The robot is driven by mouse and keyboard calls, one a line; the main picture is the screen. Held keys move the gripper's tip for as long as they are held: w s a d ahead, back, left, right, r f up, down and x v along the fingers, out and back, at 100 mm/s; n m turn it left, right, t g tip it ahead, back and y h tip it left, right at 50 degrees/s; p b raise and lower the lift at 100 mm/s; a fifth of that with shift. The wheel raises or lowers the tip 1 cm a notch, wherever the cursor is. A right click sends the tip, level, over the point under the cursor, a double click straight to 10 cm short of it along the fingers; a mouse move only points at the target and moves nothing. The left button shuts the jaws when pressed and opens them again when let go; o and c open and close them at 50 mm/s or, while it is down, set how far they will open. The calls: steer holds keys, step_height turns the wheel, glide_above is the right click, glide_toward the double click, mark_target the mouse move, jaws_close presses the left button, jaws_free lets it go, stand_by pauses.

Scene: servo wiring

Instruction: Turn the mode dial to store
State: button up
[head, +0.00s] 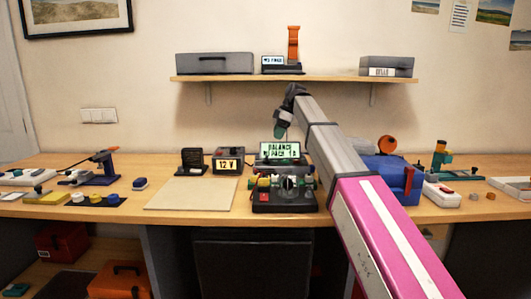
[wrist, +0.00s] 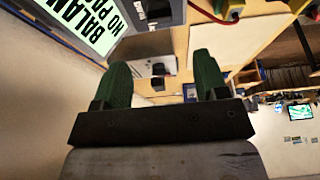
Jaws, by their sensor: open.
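The device (head: 284,202) on the workbench has a dark body and a raised screen (head: 280,150) reading "BALANCE" and a partly legible second line. A dark round knob with a light mark, apparently the mode dial (head: 290,183), is on its front, between coloured sockets. Its markings are too small to read. My gripper (head: 281,133) is above and behind the device, near the screen's top, apart from the dial. In the wrist view, its two green fingers (wrist: 160,62) are spread with nothing held between them. The screen (wrist: 88,22) shows there at upper left; I cannot make out the dial.
A "12 V" box (head: 228,161) stands left of the device, behind a bare beige mat (head: 190,194). A blue case (head: 386,171) stands to the right, partly behind my arm. A shelf (head: 320,79) runs above. Small parts and tools lie at both bench ends.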

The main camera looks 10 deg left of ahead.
mark_target(269, 160)
steer(key=x, duration=1)
steer(key=shift+a+f, duration=0.2)
steer(key=shift+f, duration=0.15)
steer(key=c, duration=0.9)
